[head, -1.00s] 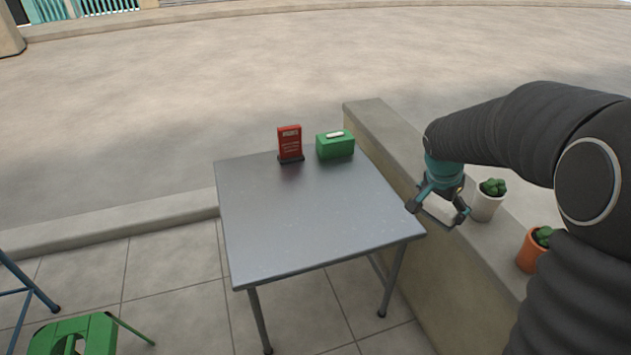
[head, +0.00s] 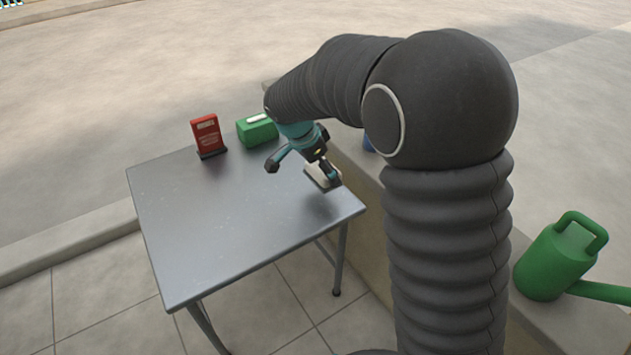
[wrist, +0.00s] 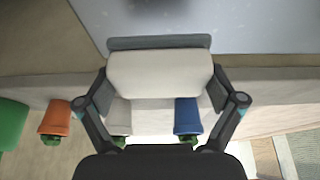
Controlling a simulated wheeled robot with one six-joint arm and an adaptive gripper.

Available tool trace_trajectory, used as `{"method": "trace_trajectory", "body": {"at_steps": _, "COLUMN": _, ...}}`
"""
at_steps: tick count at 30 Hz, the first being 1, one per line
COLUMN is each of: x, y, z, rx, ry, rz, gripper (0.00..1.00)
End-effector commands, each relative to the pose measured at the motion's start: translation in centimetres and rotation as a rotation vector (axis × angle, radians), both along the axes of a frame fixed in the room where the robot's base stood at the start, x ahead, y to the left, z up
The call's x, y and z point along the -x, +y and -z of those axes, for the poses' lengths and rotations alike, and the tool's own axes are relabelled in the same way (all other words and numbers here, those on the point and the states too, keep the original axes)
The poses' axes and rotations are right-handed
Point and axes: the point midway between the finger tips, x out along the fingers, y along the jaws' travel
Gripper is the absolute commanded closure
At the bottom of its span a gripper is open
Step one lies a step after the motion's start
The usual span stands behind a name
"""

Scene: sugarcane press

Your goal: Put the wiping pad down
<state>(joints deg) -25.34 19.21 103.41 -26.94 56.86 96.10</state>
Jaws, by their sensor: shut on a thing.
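The wiping pad (wrist: 158,74) is a pale cream block with a grey strip along its far side. In the wrist view it sits between the two fingers of my gripper (wrist: 160,88), which is shut on it. In the head view my gripper (head: 304,172) hangs over the right side of the grey metal table (head: 235,230), and the pale pad (head: 322,175) shows partly behind a finger. The table top (wrist: 225,25) also shows beyond the pad in the wrist view. I cannot tell how high the pad is above the table.
A red sign (head: 207,134) and a green box (head: 256,131) stand at the table's back. A low wall with an orange pot (wrist: 55,118) and a blue pot (wrist: 187,115) runs along the right. A green watering can (head: 558,258) stands there. The table's left and middle are clear.

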Motion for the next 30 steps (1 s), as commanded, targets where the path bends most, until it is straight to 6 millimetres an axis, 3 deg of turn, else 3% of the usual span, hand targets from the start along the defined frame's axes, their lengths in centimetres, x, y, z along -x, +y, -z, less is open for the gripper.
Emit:
{"method": "trace_trajectory", "body": {"at_steps": 8, "x": -0.2, "y": 1.3, "z": 1.3, "rx": 0.000, "ry": 0.000, "rz": -0.001, "gripper": 0.40}}
{"method": "trace_trajectory", "body": {"at_steps": 16, "x": -0.2, "y": 1.3, "z": 4.6, "rx": 0.001, "ry": 0.001, "rz": -0.003, "gripper": 0.40}}
{"method": "trace_trajectory", "body": {"at_steps": 28, "x": -0.2, "y": 1.3, "z": 5.1, "rx": -0.001, "ry": -0.001, "rz": -0.003, "gripper": 0.40}}
{"method": "trace_trajectory", "body": {"at_steps": 29, "x": -0.2, "y": 1.3, "z": 5.0, "rx": -0.001, "ry": -0.001, "rz": -0.003, "gripper": 0.02}}
{"method": "trace_trajectory", "body": {"at_steps": 30, "x": -0.2, "y": 1.3, "z": 5.0, "rx": -0.001, "ry": -0.001, "rz": -0.003, "gripper": 0.00}}
